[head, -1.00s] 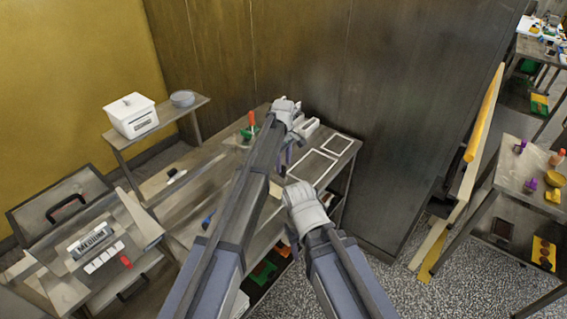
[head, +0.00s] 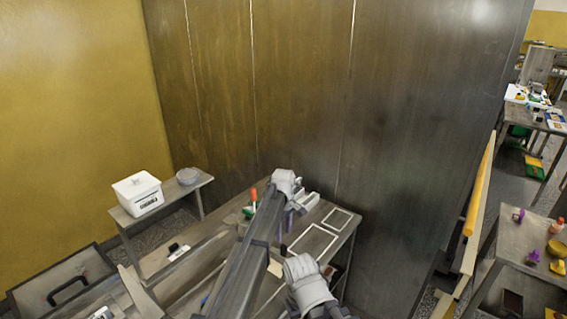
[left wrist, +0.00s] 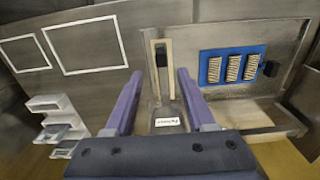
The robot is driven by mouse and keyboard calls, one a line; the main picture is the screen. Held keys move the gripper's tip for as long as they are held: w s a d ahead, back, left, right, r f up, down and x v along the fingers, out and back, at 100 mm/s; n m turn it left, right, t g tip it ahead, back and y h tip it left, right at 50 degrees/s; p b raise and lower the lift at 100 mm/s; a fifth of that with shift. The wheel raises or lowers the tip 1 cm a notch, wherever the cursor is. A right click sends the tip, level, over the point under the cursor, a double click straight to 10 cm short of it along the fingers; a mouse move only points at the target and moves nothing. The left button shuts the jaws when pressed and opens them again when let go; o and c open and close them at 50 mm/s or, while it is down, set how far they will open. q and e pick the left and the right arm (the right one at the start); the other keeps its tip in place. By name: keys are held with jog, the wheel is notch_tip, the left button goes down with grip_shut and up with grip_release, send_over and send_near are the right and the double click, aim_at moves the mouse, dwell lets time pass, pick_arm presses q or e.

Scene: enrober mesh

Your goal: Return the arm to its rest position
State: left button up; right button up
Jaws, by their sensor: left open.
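My left arm reaches over the steel table (head: 335,255) in the head view. Its gripper (head: 287,221) hangs below the pale wrist, with only a bit of purple finger showing past the arm. In the left wrist view the two purple fingers (left wrist: 160,100) stand wide apart with nothing between them. Beyond them is a flat tool with a dark handle and a labelled base (left wrist: 167,122), apart from the fingers. My right arm (head: 305,282) shows as a pale joint at the bottom of the head view; its gripper's fingers do not show.
Two white frames (head: 313,241) lie right of my left wrist. A blue tray with brown striped pieces (left wrist: 206,72) and a white stepped rack (left wrist: 55,118) show in the wrist view. A white box (head: 137,194) stands on the left side table. A dark wall panel (head: 300,90) rises behind.

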pick_arm(q)
jog(key=s+a+m, duration=0.3)
jog(key=s+a, duration=0.3)
jog(key=s, duration=0.4)
jog(key=s+a+m, duration=0.4)
jog(key=s+a, duration=0.1)
jog(key=s, duration=0.4)
jog(key=s+a+m, duration=0.3)
jog(key=s+a, duration=0.3)
jog(key=s, duration=0.4)
jog(key=s+d+f+m+y+b, duration=0.1)
jog(key=s+d+f+m+b, duration=0.3)
jog(key=d+f+b, duration=0.6)
jog(key=shift+s+d+f+b, duration=0.3)
jog(key=shift+s+f+b, duration=0.45)
jog(key=shift+s, duration=0.35)
